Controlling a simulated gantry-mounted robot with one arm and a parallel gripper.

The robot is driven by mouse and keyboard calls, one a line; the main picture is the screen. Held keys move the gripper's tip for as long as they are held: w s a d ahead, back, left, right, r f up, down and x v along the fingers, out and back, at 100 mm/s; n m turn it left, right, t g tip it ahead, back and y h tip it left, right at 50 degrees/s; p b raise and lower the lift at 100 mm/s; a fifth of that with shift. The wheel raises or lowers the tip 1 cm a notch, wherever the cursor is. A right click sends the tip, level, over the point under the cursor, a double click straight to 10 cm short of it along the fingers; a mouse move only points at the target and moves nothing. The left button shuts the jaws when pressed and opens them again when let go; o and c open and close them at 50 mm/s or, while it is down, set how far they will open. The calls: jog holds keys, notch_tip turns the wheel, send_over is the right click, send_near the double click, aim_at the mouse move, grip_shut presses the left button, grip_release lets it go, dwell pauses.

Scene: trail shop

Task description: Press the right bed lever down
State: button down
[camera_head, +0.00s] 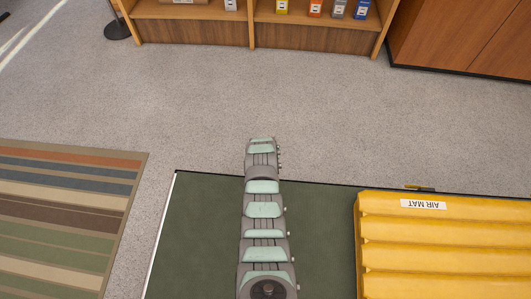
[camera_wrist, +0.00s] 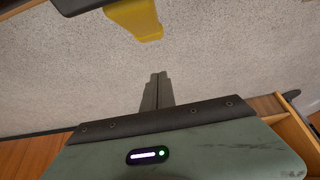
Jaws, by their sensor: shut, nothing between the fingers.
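In the head view the yellow air mat (camera_head: 440,245), labelled AIR MAT, lies on the dark green bed surface (camera_head: 205,240). A small dark yellow piece (camera_head: 420,188) sticks out at the bed's far edge beside the mat; it looks like a lever. In the wrist view a yellow block (camera_wrist: 136,20) hangs at the top, by a dark edge; it is probably the same lever, but I cannot tell its side. My gripper (camera_wrist: 158,77) is shut and empty, its fingertips below the yellow block in the picture and apart from it. The fingers do not show clearly in the head view.
Grey carpet lies open beyond the bed. A wooden shelf (camera_head: 253,32) with several small packages stands at the back, a brown cabinet (camera_head: 470,35) at back right. A round black base (camera_head: 118,30) stands at back left. A striped rug (camera_head: 65,215) lies left of the bed.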

jog(key=shift+s+a+f+b, duration=0.1)
jog(key=shift+s+f+b, duration=0.5)
jog(key=shift+f, duration=0.4)
jog(key=shift+s+a+f+b, duration=0.1)
jog(key=shift+s+f+b, duration=0.25)
jog(key=shift+s+f, duration=0.5)
jog(key=shift+w+f, duration=0.15)
jog(key=shift+w, duration=0.1)
